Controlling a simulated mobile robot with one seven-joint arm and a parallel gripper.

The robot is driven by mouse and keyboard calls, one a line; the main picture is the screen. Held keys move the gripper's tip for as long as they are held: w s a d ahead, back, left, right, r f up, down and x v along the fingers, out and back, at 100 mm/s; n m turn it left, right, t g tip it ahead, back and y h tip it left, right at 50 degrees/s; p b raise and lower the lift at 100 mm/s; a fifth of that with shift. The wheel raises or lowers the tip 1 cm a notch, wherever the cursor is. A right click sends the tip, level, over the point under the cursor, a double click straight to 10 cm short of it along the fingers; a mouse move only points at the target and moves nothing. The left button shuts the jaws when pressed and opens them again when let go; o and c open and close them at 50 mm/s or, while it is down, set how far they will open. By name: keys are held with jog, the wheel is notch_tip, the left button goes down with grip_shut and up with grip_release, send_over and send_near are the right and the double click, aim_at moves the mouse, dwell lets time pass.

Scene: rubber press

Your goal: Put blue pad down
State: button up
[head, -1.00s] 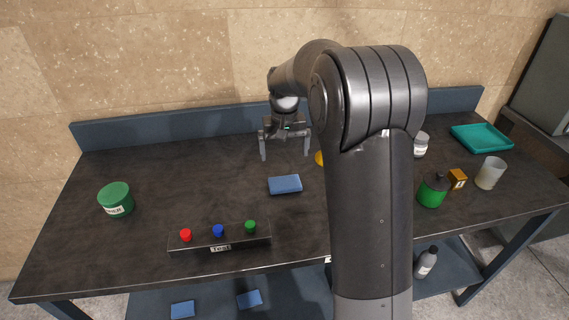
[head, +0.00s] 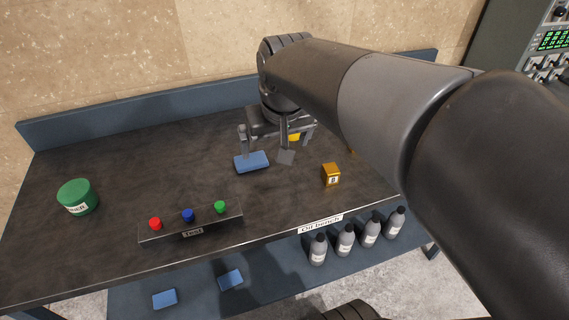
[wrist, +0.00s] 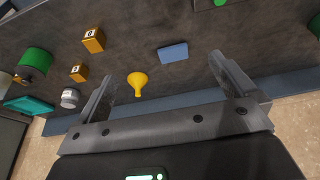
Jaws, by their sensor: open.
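A blue pad (head: 251,162) lies flat on the dark bench top behind the button strip. It also shows in the wrist view (wrist: 173,53), beyond the fingertips and apart from them. My gripper (head: 265,150) is open and empty above the bench, just behind and to the right of the pad in the head view. In the wrist view my gripper (wrist: 162,68) has its two fingers wide apart with nothing between them. Two more blue pads lie on the lower shelf, one at left (head: 164,299) and one nearer the middle (head: 231,280).
A yellow funnel (wrist: 137,83) stands near my gripper. An orange box (head: 331,175) is to the right. A strip with red, blue and green buttons (head: 190,230) and a green tub (head: 77,197) are at left. Several grey bottles (head: 345,240) stand below. The left bench is mostly clear.

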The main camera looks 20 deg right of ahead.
jog(key=s+f+t, duration=0.1)
jog(key=s+f, duration=0.1)
jog(key=s, duration=0.8)
jog(key=shift+s+d+f+t, duration=0.15)
jog(key=shift+s+d+t, duration=0.05)
jog(key=shift+t, duration=0.2)
